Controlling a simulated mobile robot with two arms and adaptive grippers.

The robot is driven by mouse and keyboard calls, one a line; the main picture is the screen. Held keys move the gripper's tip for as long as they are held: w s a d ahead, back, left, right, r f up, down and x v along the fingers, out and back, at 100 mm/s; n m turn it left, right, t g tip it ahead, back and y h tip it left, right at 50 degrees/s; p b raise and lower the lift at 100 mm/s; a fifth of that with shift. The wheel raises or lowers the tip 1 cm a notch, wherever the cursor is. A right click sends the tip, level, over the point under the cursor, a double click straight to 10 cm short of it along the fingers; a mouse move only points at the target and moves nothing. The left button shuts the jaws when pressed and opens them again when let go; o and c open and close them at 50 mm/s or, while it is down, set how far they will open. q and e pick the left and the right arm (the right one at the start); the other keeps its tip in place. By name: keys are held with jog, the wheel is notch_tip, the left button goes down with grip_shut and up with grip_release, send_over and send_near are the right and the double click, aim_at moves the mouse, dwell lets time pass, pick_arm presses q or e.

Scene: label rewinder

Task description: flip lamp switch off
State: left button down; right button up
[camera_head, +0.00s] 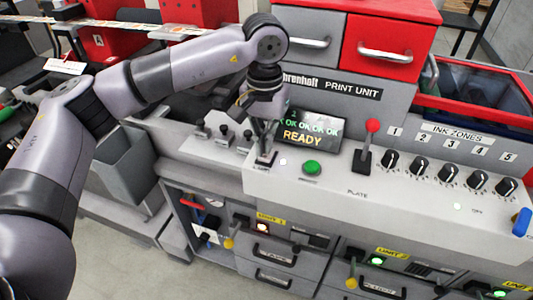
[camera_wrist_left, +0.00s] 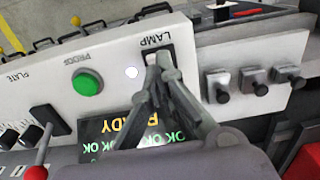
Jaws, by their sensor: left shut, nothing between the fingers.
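The lamp switch (camera_wrist_left: 151,56) is set in the sloped white console, under the label LAMP in the left wrist view, where the picture is upside down. In the head view the lamp switch (camera_head: 266,158) sits at the console's left end. My left gripper (camera_head: 268,150) is shut and empty, pointing down at the switch. In the left wrist view its fingertips (camera_wrist_left: 161,66) are together at the switch and cover part of it; I cannot tell whether they touch it. The switch's position is hard to read. My right gripper is not in view.
A green button (camera_head: 312,167) and a red-knobbed lever (camera_head: 368,140) stand right of the switch. The display (camera_head: 308,132) reads READY. Several black knobs (camera_head: 422,167) line the console's right. Small dark levers (camera_head: 223,133) stand to the left.

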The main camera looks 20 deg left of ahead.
aim_at(265, 156)
pick_arm(q)
jog(key=shift+f+b, duration=0.85)
jog(key=shift+f, duration=0.2)
jog(key=shift+r, duration=0.2)
jog(key=shift+r+p, duration=0.45)
jog(key=shift+r, duration=0.1)
jog(key=shift+r+p, duration=1.35)
jog(key=shift+r, duration=1.5)
